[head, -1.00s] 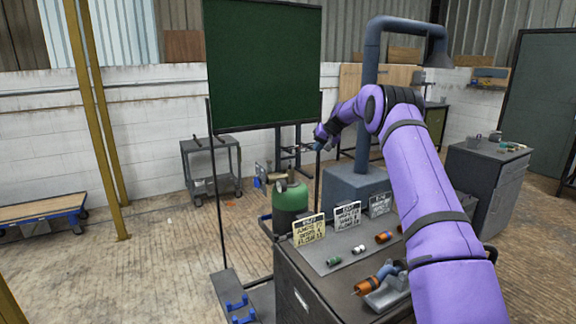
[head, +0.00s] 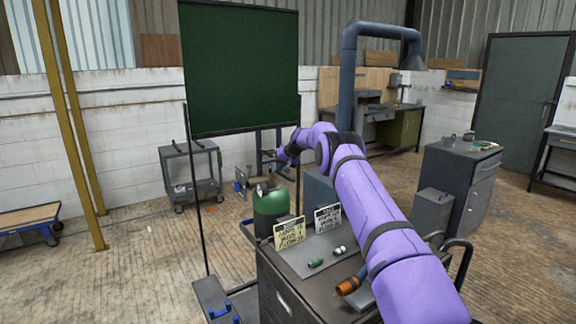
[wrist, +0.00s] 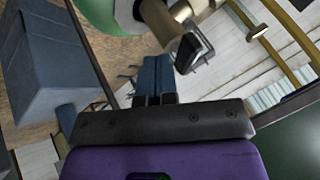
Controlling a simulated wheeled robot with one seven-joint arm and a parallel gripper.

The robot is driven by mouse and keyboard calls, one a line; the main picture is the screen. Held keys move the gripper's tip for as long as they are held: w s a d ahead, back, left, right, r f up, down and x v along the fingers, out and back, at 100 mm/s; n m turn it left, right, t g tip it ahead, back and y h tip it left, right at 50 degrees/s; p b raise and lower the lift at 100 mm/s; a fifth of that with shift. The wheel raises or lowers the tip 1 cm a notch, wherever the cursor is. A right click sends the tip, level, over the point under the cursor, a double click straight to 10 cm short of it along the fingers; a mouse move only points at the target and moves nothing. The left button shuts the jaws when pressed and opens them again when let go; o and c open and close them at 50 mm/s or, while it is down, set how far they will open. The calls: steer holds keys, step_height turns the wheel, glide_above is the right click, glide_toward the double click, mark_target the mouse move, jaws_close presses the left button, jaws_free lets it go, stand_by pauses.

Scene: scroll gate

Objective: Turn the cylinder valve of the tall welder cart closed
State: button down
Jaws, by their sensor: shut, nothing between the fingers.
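The green gas cylinder (head: 270,207) stands behind the dark cart (head: 285,292) in the head view. Its valve is small and partly hidden there. In the wrist view the green cylinder (wrist: 98,10) is at the top, with a brass valve body (wrist: 162,18) and a dark handle piece (wrist: 194,48) to its right. My gripper (head: 282,168) is just above the cylinder top in the head view. In the wrist view my gripper (wrist: 154,62) has its blue fingers together and empty, beside the brass valve and apparently apart from it. The valve's setting cannot be told.
A green screen (head: 240,70) on thin posts stands left of the cylinder. A blue-grey extractor box (head: 319,190) is behind my arm. Open floor lies to the left.

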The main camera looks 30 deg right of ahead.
steer(key=shift+w+a+f, duration=0.1)
steer(key=shift+w+a, duration=0.3)
steer(key=shift+a, duration=0.3)
